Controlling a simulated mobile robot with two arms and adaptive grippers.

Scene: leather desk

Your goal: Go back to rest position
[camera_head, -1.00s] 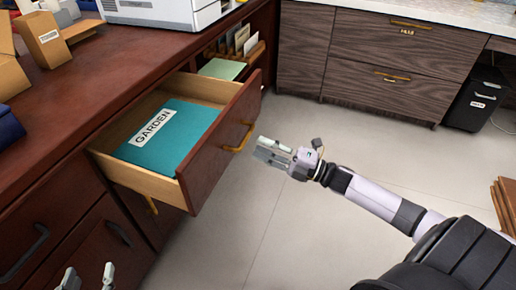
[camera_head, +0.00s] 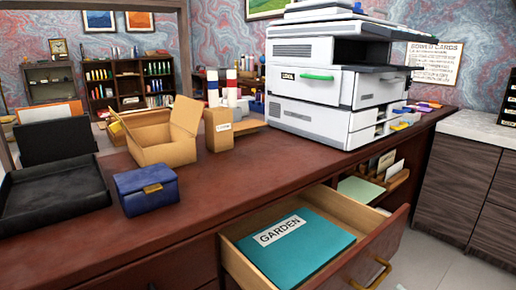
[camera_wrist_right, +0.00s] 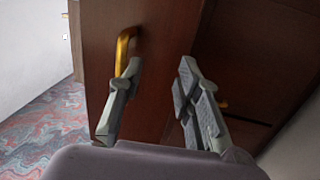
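My right gripper (camera_wrist_right: 160,75) shows in the right wrist view with its two fingers apart and nothing between them. Beyond it is the front of a dark red-brown drawer (camera_wrist_right: 155,30) with a gold handle (camera_wrist_right: 124,45). The left finger overlaps the handle in the picture; I cannot tell that they touch. Neither gripper shows in the head view. There, the desk drawer (camera_head: 392,238) stands open, with a teal folder labelled GARDEN (camera_head: 310,257) lying flat inside.
On the desk (camera_head: 245,180) are a white printer (camera_head: 310,85), an open cardboard box (camera_head: 160,152), a smaller box (camera_head: 218,130), a blue box (camera_head: 147,190) and a black tray (camera_head: 50,200). Grey-brown cabinets (camera_head: 460,195) stand at the right. Floor (camera_head: 425,265) shows at the lower right.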

